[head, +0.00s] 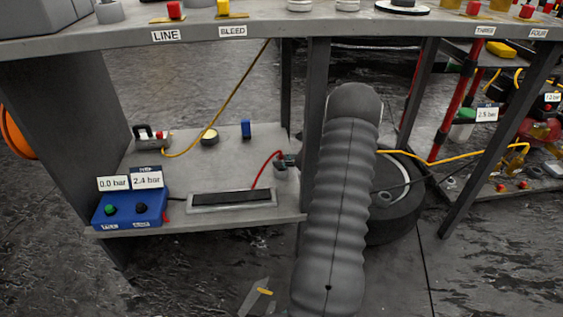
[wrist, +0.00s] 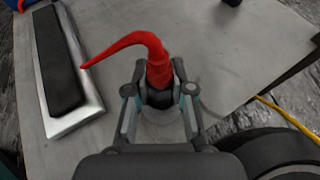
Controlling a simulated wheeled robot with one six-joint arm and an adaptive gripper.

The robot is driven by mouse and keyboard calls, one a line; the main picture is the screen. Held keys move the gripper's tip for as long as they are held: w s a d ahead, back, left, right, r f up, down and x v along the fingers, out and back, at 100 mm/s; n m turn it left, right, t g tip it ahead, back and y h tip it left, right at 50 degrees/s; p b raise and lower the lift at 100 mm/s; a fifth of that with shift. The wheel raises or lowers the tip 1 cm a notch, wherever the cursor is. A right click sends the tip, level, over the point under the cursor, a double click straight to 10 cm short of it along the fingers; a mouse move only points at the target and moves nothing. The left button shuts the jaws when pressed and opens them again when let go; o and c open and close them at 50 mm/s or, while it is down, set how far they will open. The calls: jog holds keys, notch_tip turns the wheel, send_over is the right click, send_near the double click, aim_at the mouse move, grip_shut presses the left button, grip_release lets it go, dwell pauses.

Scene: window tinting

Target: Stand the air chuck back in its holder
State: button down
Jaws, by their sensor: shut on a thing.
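The air chuck (wrist: 158,95) shows in the wrist view as a dark body with a red curved part rising from it and bending left to a thin tip. My gripper (wrist: 160,92) is shut on the dark body, one finger on each side. A pale round holder (wrist: 165,132) shows just below the chuck, partly hidden by the fingers. My arm hides most of the gripper there. I cannot tell whether the chuck touches the holder.
The lower shelf (head: 170,195) carries a black pad in a pale frame (head: 232,199), a blue gauge box (head: 130,208), a round tin (head: 209,137) and a small blue item (head: 246,128). The table edge (head: 350,22) is overhead.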

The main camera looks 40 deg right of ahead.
jog(key=shift+f, duration=0.1)
jog(key=c, duration=1)
grip_release()
jog(key=shift+s+r, duration=0.1)
jog(key=shift+r, duration=0.1)
jog(key=p+v, duration=0.1)
jog(key=v, duration=1)
jog(key=shift+s+d+r, duration=0.15)
jog(key=shift+s+d, duration=0.05)
jog(key=shift+s, duration=0.1)
